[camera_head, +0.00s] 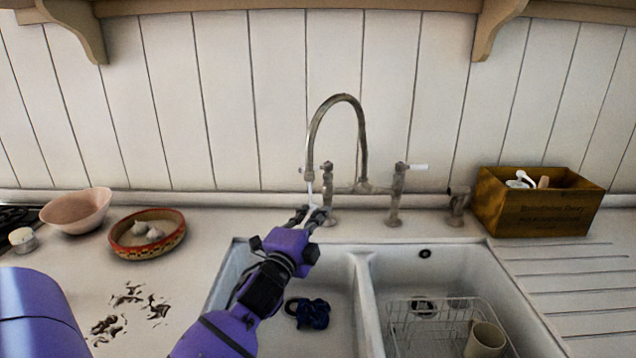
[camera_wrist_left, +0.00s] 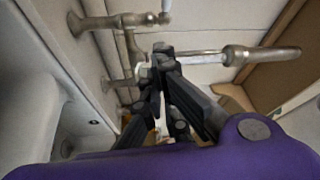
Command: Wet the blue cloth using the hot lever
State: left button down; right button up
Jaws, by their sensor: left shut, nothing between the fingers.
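The dark blue cloth (camera_head: 313,313) lies crumpled on the floor of the left basin, below and right of my left gripper. The tap (camera_head: 363,135) arches over the sink; its left valve (camera_head: 327,180) carries a short lever at spout height, taken as the hot one. A thin pale streak, which looks like running water, runs from the spout (camera_wrist_left: 262,54) towards my gripper. My left gripper (camera_head: 314,212) is shut and empty at the basin's back edge, just below the spout; in the wrist view its tips (camera_wrist_left: 160,62) meet by the streak. My right gripper is out of view.
The right basin holds a wire rack (camera_head: 440,315) and a beige cup (camera_head: 485,340). A wooden box (camera_head: 538,207) stands at right. A pink bowl (camera_head: 77,210) and a patterned dish (camera_head: 148,240) stand at left. The right valve (camera_head: 396,195) has a white lever.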

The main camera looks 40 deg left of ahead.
pick_arm(q)
jog(key=a+m, duration=0.1)
jog(key=m, duration=0.2)
jog(key=y, duration=0.1)
send_near(317, 169)
jog(key=w+d, duration=0.4)
jog(key=shift+w+a+p, duration=0.35)
jog(key=shift+w+a, duration=0.05)
jog(key=shift+a, duration=0.45)
jog(key=shift+w+a+p, duration=0.3)
jog(key=shift+w+a, duration=0.1)
jog(key=shift+a, duration=0.45)
jog(key=a, duration=0.3)
jog(key=shift+a, duration=0.1)
jog(key=shift+s, duration=0.1)
